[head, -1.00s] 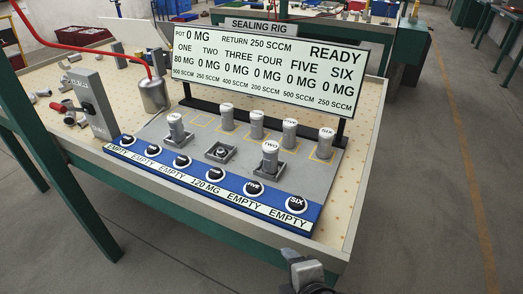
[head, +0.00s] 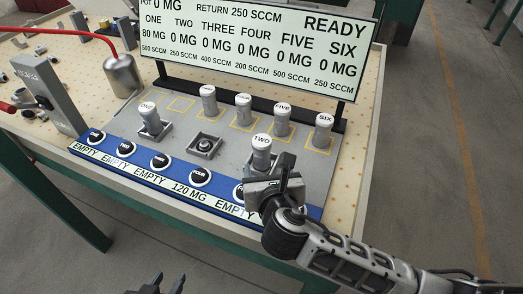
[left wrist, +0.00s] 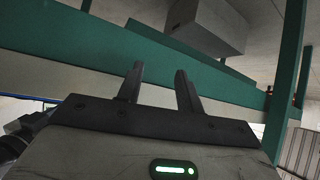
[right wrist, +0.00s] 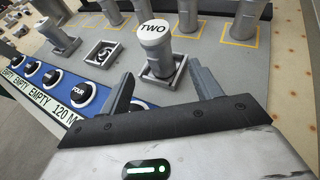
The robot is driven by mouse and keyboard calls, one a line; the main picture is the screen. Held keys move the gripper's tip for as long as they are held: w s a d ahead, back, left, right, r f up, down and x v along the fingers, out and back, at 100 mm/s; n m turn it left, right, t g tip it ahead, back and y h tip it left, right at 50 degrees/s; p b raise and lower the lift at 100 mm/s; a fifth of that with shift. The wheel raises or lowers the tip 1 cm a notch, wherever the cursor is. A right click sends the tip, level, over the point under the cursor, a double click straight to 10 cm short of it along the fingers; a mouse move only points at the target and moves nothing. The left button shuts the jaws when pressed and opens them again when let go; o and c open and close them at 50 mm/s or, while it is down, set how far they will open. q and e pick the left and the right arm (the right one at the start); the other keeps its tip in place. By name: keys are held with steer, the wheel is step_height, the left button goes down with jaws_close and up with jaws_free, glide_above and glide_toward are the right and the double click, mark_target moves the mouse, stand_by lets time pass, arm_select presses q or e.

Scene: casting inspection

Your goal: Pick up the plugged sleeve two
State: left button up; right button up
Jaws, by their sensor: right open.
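Sleeve two (head: 261,150), a grey cylinder with a white cap marked TWO, stands upright in a square holder at the front right of the rig; it also shows in the right wrist view (right wrist: 155,52). My right gripper (head: 276,180) is just in front of it, and in the right wrist view (right wrist: 160,85) its open fingers point at the sleeve, with nothing between the tips. The sleeve is beyond the fingertips. My left gripper (head: 162,285) is low at the bottom edge, away from the rig; its fingers are apart and empty in the left wrist view (left wrist: 158,85).
Sleeve one (head: 149,118) stands in another holder at left, with an empty holder (head: 205,146) between. Several other sleeves stand in a row behind, under the display board (head: 255,45). Blue button strip (head: 150,173) runs along the front. A metal can (head: 123,78) stands at left.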

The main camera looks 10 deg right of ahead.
mark_target(263, 156)
steer(key=x, duration=0.9)
steer(key=shift+b, duration=0.3)
steer(key=c, duration=1.2)
steer(key=shift+r, duration=0.1)
steer(key=shift+c, duration=0.6)
